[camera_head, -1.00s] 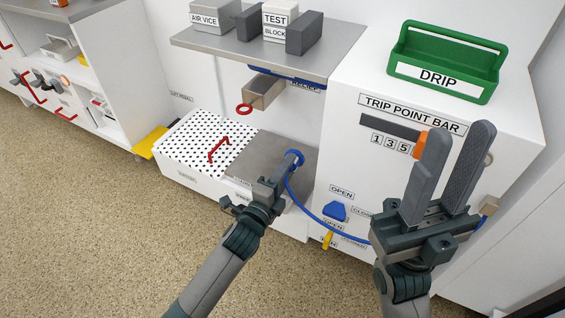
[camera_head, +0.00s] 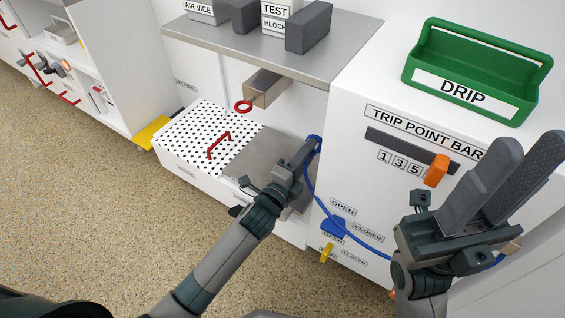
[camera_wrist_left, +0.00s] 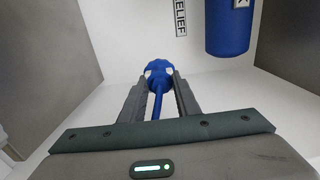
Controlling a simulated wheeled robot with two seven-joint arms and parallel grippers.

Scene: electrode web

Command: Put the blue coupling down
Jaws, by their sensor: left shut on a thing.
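The blue coupling (camera_wrist_left: 158,72) is held between the two fingers of my left gripper (camera_wrist_left: 157,88) in the left wrist view. A blue hose (camera_wrist_left: 157,103) runs back from it between the fingers. In the head view the coupling (camera_head: 314,142) shows just past the tip of my left gripper (camera_head: 303,158), near the edge of the white cabinet, with the hose (camera_head: 345,236) curving down to the right. I cannot tell whether it touches anything. My right gripper (camera_head: 510,185) is open and empty, fingers pointing up, in front of the cabinet at the right.
A grey plate (camera_head: 250,150) lies beside the perforated white top (camera_head: 205,125) with its red handle (camera_head: 218,146). A grey shelf (camera_head: 330,50) overhangs behind. The green DRIP tray (camera_head: 418,80) stands on the cabinet. A blue cylinder (camera_wrist_left: 229,28) hangs at the upper right in the wrist view.

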